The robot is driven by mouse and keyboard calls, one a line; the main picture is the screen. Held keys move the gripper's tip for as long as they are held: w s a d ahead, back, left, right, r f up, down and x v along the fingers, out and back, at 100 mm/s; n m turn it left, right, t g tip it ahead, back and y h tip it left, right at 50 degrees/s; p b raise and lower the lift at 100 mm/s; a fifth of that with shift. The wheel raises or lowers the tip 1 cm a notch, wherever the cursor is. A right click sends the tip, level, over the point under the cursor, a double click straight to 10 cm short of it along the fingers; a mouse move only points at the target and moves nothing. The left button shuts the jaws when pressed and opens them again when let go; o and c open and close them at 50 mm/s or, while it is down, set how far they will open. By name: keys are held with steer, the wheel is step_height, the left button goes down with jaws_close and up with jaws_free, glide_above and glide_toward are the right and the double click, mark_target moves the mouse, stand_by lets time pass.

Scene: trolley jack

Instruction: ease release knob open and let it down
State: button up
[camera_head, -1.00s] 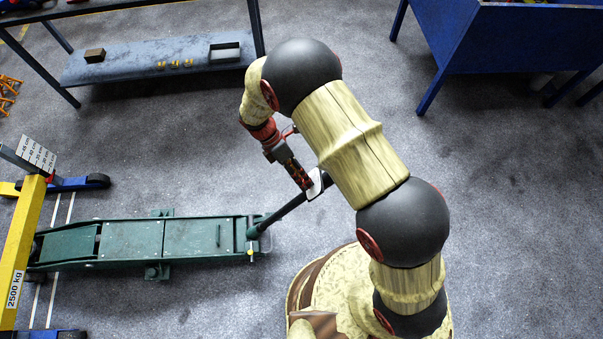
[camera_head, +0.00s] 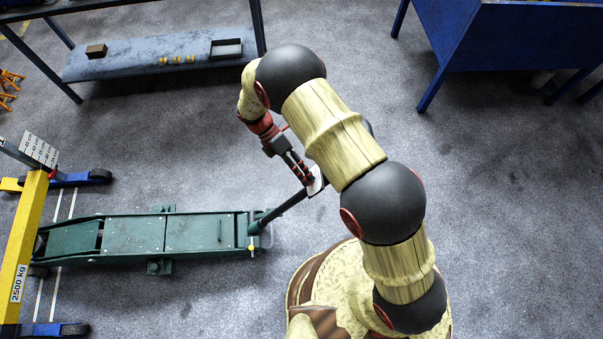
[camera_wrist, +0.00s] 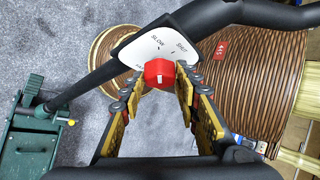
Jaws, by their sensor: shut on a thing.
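The red release knob (camera_wrist: 159,73) sits on a white dial plate (camera_wrist: 150,48) marked "SLOW" and "SHUT" in the wrist view. A white line on the knob's face points roughly upright in that view. The plate is fixed on the black jack handle (camera_head: 286,205), which slopes down to the green trolley jack (camera_head: 150,236). In the head view the knob is hidden behind my gripper (camera_head: 306,180).
A grey shelf (camera_head: 160,60) with small items is behind, and a blue bin (camera_head: 510,45) is at back right. Grey floor (camera_head: 200,140) is clear between.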

steer(key=o, duration=1.1)
steer(key=shift+o, duration=0.2)
steer(key=v, duration=1.2)
